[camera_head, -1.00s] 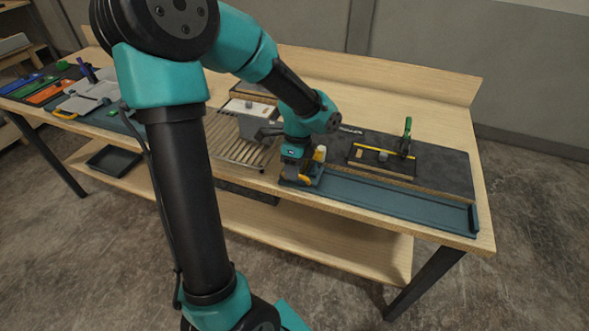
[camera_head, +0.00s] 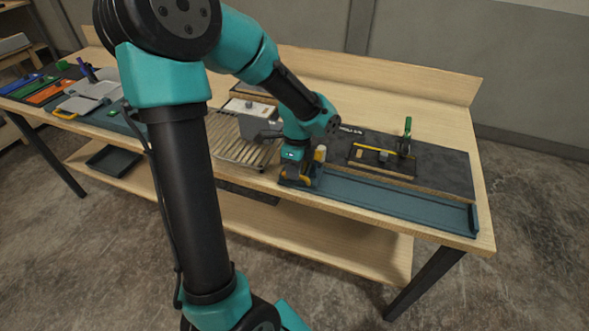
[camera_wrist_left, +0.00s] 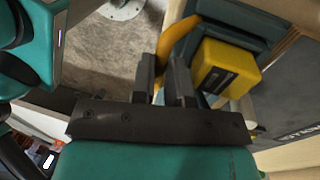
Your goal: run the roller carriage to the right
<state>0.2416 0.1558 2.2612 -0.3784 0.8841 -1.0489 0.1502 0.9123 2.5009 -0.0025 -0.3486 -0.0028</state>
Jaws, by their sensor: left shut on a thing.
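The roller carriage appears to be the blue-grey body with a yellow block (camera_wrist_left: 227,68) and a curved orange-yellow handle (camera_wrist_left: 180,38) in the left wrist view. In the head view it is mostly hidden by my left arm, at the left end of the long blue track (camera_head: 400,197). My left gripper (camera_head: 298,180) is down at that end, with its fingers (camera_wrist_left: 163,68) shut on the handle. The exact contact is partly hidden by the fingers. My right gripper is not in view.
The track runs right along the bench's front edge to a raised end wall (camera_head: 475,218). Behind it a dark mat (camera_head: 445,165) carries a small fixture with a green clamp (camera_head: 407,128). A slatted rack (camera_head: 235,145) stands left. The visible track is clear.

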